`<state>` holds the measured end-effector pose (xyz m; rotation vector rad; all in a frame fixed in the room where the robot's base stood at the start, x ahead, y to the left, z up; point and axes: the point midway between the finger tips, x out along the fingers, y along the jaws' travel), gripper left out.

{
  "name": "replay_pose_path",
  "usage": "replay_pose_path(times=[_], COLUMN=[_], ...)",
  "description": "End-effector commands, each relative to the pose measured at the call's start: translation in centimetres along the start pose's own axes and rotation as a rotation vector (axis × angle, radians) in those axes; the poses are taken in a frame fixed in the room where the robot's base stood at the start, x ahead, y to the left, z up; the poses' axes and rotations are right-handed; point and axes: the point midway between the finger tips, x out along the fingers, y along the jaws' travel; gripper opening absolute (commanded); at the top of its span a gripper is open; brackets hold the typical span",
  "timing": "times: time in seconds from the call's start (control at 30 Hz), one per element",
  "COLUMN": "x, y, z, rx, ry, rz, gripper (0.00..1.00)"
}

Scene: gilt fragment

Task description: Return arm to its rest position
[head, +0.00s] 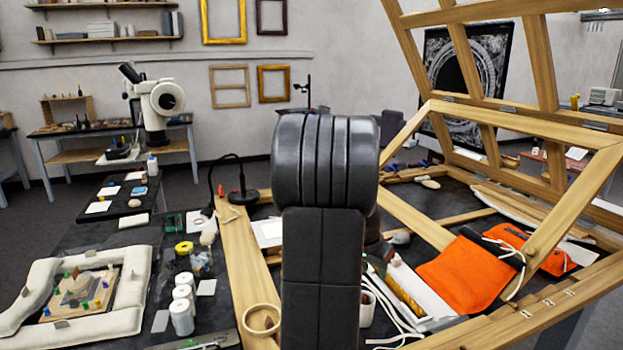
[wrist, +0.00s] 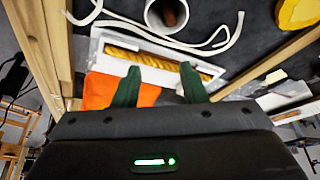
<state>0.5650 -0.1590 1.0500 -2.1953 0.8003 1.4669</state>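My arm (head: 325,200) stands upright in the middle of the head view and hides my gripper there. In the wrist view my gripper (wrist: 159,84) has its two dark green fingers spread apart with nothing held between them. Past the fingertips, the gilt fragment (wrist: 160,58), a long ridged gold strip, lies in a white tray (wrist: 108,48). In the head view the fragment (head: 404,291) and its tray (head: 432,305) are just right of my arm, which may hide part of them.
An orange cloth (head: 463,274) lies right of the tray. A white cup (wrist: 152,14) and cords are near it. Wooden frame beams (head: 570,190) rise at the right. White jars (head: 181,318) and a padded ring (head: 138,262) around a small board stand at the left.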

Motion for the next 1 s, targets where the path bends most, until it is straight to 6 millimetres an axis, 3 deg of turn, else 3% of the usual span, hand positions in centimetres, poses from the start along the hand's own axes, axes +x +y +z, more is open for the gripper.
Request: replay_pose_path(times=[0.13,0.2,0.43,1.0], x=[2.6,0.8,-1.1,-1.2], y=[0.1,0.0,0.0,0.0], z=[0.1,-0.7,-1.4,-1.4], rx=[-0.001,0.000,0.000,0.000], ry=[-0.004,0.002,0.001,-0.001], rz=[0.002,-0.002,-0.001,0.000], gripper=[0.39,0.39,0.39,0.39])
